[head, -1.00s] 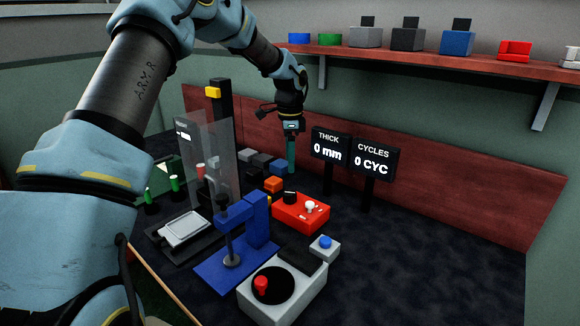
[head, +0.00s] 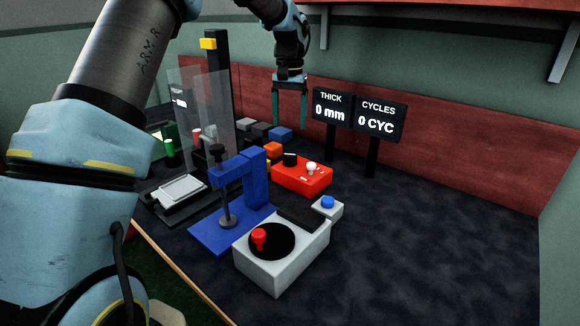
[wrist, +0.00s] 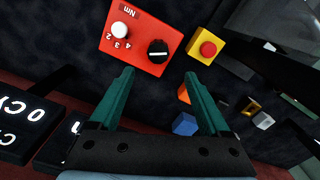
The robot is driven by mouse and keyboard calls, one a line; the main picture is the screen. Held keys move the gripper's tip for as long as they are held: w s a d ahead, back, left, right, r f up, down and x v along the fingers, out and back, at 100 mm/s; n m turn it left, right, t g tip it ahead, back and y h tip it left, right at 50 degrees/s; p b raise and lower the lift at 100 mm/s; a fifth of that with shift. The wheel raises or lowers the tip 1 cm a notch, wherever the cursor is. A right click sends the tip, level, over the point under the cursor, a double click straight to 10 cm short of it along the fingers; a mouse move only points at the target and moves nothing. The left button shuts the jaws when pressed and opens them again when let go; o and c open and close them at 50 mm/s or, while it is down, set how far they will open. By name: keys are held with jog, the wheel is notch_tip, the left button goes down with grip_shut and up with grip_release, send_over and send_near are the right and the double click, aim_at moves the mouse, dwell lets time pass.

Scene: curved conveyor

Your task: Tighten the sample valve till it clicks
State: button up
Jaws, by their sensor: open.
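A red box (head: 300,178) stands mid-table, with a black knob (head: 290,159) and a white knob (head: 311,168) on top. No label names the sample valve; the black knob may be it. In the wrist view, the red box (wrist: 140,35) carries the marks "Nm" and several numbers beside its white knob (wrist: 120,31). The black knob (wrist: 158,50) has a white pointer line and lies just beyond the fingertips, nearly midway between them. My gripper (head: 289,115) has green fingers pointing down, apart and empty, above and behind the red box. It also fills the lower wrist view (wrist: 160,75).
A blue clamp-like stand (head: 256,180) and a grey box with a red-handled disc (head: 270,240) stand in front. A clear upright panel (head: 205,110) is at left. Two display posts (head: 380,118) stand close right of my gripper. The table's right side is clear.

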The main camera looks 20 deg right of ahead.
aim_at(290, 155)
notch_tip(290, 155, down, 11)
jog(key=n, duration=0.4)
jog(key=shift+s+r+b, duration=0.1)
jog(key=shift+r+b, duration=0.1)
jog(key=shift+b, duration=0.2)
jog(key=shift+c, duration=0.2)
grip_shut()
dwell(0.4)
